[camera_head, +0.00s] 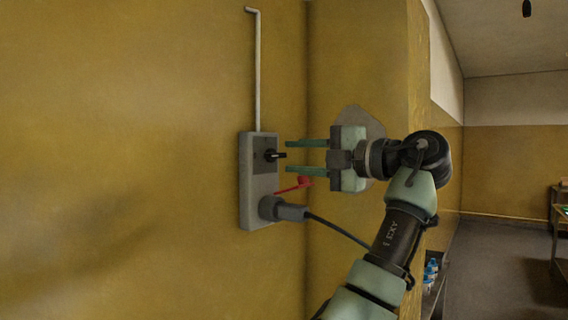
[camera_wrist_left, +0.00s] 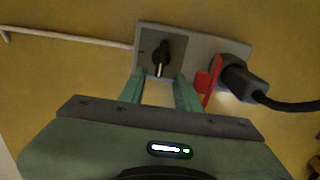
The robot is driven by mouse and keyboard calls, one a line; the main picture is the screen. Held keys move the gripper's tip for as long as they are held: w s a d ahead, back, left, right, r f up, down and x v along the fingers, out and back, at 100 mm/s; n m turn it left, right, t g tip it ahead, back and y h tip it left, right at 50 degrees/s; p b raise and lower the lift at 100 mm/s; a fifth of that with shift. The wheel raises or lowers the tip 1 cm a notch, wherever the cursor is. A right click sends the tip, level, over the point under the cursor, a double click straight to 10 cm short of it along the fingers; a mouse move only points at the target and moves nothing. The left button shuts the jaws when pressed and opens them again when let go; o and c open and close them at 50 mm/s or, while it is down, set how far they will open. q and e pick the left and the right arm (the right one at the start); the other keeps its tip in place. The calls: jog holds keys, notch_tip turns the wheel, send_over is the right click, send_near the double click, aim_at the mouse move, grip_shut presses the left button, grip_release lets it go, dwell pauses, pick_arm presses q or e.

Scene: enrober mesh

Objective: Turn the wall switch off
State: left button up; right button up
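The wall switch is a black rotary knob (camera_head: 269,155) on a grey wall box (camera_head: 246,180). In the left wrist view the knob (camera_wrist_left: 162,53) carries a pale mark pointing down toward my gripper. My left gripper (camera_head: 287,156) is open and empty in front of the box. In the head view its two green fingers lie one above and one below the knob's level, with the tips close to the knob's end. In the left wrist view the fingers (camera_wrist_left: 160,76) point at either side of the knob; I cannot tell whether they touch it. My right gripper is not in view.
A dark plug (camera_head: 284,210) with a black cable sits in the box below the knob. A red lever (camera_head: 294,186) sticks out between knob and plug, close to the lower finger. A pale conduit (camera_head: 257,70) runs up the yellow wall. A wall corner stands behind the gripper.

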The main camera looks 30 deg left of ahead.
pick_arm(q)
jog(key=d, duration=0.3)
jog(key=shift+s+d, duration=0.2)
jog(key=shift+a, duration=0.1)
dwell(0.3)
